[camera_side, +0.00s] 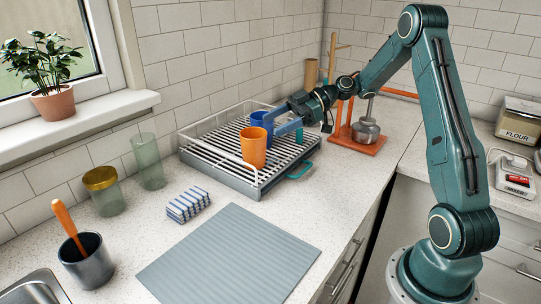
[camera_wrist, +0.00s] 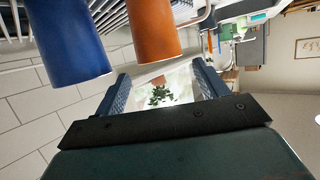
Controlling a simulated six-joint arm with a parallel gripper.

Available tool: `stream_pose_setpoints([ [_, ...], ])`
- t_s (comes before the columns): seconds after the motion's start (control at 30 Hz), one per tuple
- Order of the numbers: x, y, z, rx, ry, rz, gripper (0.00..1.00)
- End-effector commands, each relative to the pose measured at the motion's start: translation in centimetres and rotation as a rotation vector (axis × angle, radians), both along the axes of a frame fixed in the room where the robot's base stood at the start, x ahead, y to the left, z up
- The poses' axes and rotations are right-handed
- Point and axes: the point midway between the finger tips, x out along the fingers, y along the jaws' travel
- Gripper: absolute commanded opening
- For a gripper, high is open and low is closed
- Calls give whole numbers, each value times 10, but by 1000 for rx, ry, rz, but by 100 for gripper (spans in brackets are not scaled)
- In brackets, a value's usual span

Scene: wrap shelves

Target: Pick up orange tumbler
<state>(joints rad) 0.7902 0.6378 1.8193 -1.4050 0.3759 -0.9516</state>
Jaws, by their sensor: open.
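The white wire dish rack (camera_side: 259,182) has a raised rim around the tumblers. Two glass containers (camera_side: 104,192) (camera_side: 148,162) stand to its left. A striped cloth (camera_side: 188,204) and a grey mat (camera_side: 230,252) lie in front.

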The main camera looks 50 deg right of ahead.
Motion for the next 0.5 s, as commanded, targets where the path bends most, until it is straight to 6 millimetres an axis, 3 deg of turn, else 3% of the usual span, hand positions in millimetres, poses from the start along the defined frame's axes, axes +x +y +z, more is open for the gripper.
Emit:
stream_pose_setpoints([
  [0.5, 7, 8, -5, 6, -7, 1, 73],
])
